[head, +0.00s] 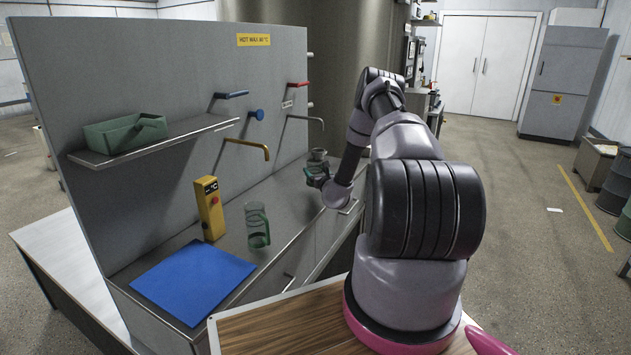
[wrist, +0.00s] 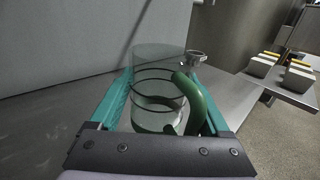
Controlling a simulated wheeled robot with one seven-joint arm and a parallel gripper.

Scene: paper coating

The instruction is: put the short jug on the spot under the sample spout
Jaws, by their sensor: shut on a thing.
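My gripper (wrist: 155,115) is shut on a clear glass jug with a green handle (wrist: 190,102), which fills the middle of the wrist view between the teal fingers. The jug looks upright. In the head view my gripper (head: 318,174) is at the far part of the counter, and the jug there is small and partly hidden. A grey spout (head: 305,118) sticks out of the panel above and near my gripper. A yellow spout (head: 247,144) is nearer, to the left. I cannot tell which is the sample spout. No marked spot shows under either.
A taller glass jug (head: 257,226) stands on the counter beside a yellow meter (head: 209,208). A blue mat (head: 193,281) lies at the near end. A shelf (head: 160,141) holds a green tray (head: 124,134). A small metal cup-like thing (wrist: 195,57) is just beyond the held jug.

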